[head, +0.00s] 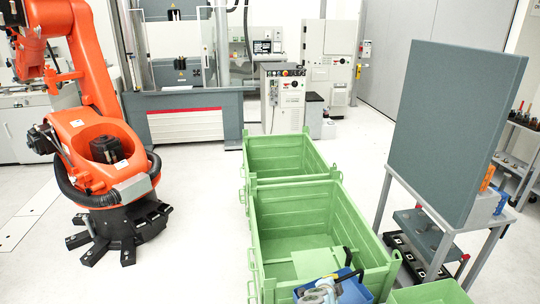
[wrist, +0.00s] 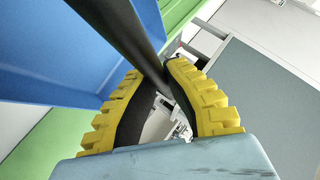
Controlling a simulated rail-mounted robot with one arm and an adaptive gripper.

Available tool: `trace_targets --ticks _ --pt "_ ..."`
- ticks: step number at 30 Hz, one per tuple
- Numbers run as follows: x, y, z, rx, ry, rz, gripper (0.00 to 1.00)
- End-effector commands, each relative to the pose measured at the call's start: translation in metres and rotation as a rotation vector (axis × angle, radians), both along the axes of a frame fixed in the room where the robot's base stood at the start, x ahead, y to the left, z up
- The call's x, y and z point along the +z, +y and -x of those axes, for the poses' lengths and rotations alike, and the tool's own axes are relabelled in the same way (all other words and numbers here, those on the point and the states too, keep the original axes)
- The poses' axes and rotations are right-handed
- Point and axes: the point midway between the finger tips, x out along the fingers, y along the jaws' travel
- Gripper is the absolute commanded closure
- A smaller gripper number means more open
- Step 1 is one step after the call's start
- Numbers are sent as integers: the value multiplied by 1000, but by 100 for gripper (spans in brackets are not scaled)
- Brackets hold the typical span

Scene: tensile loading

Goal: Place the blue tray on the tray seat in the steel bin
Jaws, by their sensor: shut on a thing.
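The blue tray (head: 356,291) shows at the bottom edge of the head view, over the near end of the large green bin (head: 300,212); part of it is cut off. Its black handle (head: 348,258) stands up on its right side. My gripper (head: 325,290) is at the tray in the head view, partly cut off. In the wrist view my yellow-padded gripper (wrist: 157,73) is shut on the dark handle bar (wrist: 125,30), with the blue tray wall (wrist: 45,50) at upper left. A flat light-green plate (head: 318,263) lies inside the bin; I cannot tell if it is the tray seat.
A second green bin (head: 285,157) adjoins behind. A smaller green container (head: 432,293) is at bottom right. A stand with a big grey panel (head: 452,125) is on the right. An orange robot arm (head: 100,150) stands left. The floor left of the bins is clear.

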Motion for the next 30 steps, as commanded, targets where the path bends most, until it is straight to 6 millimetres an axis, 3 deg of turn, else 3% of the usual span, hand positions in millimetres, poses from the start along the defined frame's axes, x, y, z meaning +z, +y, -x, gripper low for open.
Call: trace_targets --ticks 30 --pt "12 9 -11 58 -4 -3 100"
